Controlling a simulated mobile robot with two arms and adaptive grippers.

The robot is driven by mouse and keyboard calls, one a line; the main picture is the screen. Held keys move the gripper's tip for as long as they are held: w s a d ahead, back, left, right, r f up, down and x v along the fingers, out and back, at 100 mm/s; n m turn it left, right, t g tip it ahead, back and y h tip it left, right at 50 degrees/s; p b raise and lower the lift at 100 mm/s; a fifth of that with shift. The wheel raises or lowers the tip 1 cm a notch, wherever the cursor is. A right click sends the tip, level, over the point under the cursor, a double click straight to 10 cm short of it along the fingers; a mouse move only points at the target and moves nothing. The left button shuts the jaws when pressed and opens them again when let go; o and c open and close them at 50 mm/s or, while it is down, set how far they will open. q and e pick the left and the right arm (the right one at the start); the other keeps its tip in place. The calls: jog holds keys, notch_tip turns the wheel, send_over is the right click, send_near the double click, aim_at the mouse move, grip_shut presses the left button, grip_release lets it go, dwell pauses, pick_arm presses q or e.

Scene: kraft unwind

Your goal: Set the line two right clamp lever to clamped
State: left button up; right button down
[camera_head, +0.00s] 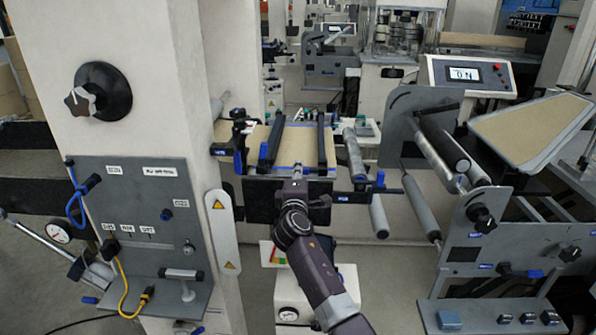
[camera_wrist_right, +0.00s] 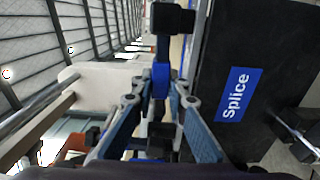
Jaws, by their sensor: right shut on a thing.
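The splice table (camera_head: 290,148) stands in the middle of the head view, with brown kraft web on it and two dark clamp bars across it. The right clamp bar (camera_head: 321,140) lies near the web's right side. My right gripper (camera_head: 296,183) is at the table's front edge, its fingertips small and partly hidden by my wrist. In the wrist view my right gripper (camera_wrist_right: 162,88) is shut on a blue clamp lever (camera_wrist_right: 162,76), with a black block (camera_wrist_right: 173,19) beyond it. The lever's exact angle is unclear. My left gripper is out of view.
A black plate with a blue "Splice" label (camera_wrist_right: 237,94) is close beside the fingers. A white column with a grey control panel (camera_head: 140,230) stands left. Rollers (camera_head: 440,150) and a screen console (camera_head: 466,75) stand right.

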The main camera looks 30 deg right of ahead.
jog(key=shift+d+r, duration=0.25)
jog(key=shift+d, duration=0.05)
jog(key=c, duration=2.3)
grip_release()
jog(key=o, duration=0.4)
jog(key=shift+w+d+f, duration=0.1)
jog(key=shift+d+f, duration=0.1)
jog(key=shift+f, duration=0.1)
jog(key=v, duration=1.2)
jog(key=shift+a, duration=0.15)
jog(key=shift+f, duration=0.1)
